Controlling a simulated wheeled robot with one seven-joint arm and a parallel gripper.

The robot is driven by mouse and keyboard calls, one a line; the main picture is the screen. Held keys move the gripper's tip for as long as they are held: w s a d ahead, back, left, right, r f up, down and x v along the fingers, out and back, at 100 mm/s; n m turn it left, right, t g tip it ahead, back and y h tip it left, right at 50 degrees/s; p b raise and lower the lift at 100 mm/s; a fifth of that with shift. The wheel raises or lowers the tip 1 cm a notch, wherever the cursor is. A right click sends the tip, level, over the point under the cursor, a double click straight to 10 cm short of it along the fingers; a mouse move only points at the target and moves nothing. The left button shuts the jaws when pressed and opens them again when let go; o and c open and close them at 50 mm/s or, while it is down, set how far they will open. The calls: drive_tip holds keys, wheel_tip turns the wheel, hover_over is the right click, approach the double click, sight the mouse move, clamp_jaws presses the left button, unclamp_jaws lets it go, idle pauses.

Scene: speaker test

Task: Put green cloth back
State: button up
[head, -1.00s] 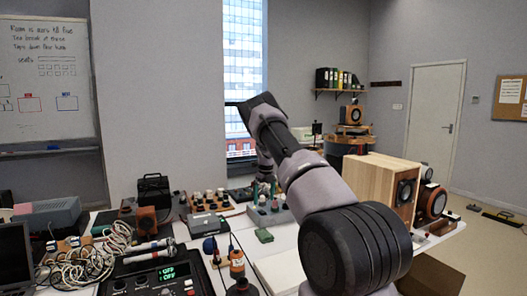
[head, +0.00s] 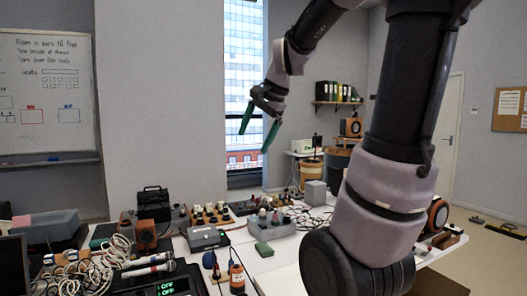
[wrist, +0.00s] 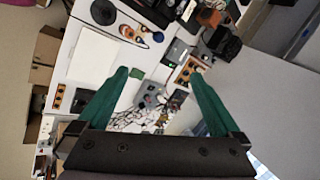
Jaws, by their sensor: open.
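The green cloth (head: 264,249) is a small, dark green folded-looking piece lying on the white table, just in front of a grey box with knobs (head: 270,226). It also shows in the wrist view (wrist: 137,73), near the tip of the left finger in the picture but well below it. My gripper (head: 257,127) hangs high above the table in front of the window, with its two green fingers spread. In the wrist view my gripper (wrist: 160,74) is open with nothing between the fingers.
A white flat panel (wrist: 95,52) lies nearby on the table. A black mixer with a green display (head: 160,285), microphones and coiled cables crowd the left. My arm hides the table's right part.

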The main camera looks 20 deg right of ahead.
drive_tip(key=s+a+f+n+t, duration=0.1)
drive_tip(key=s+a+f+n, duration=0.1)
drive_tip(key=s+n, duration=0.6)
drive_tip(key=s+a, duration=0.1)
drive_tip(key=s, duration=0.5)
drive_tip(key=shift+a+t+h, duration=0.2)
drive_tip(key=shift+t+h, duration=0.1)
drive_tip(key=shift+t, duration=0.1)
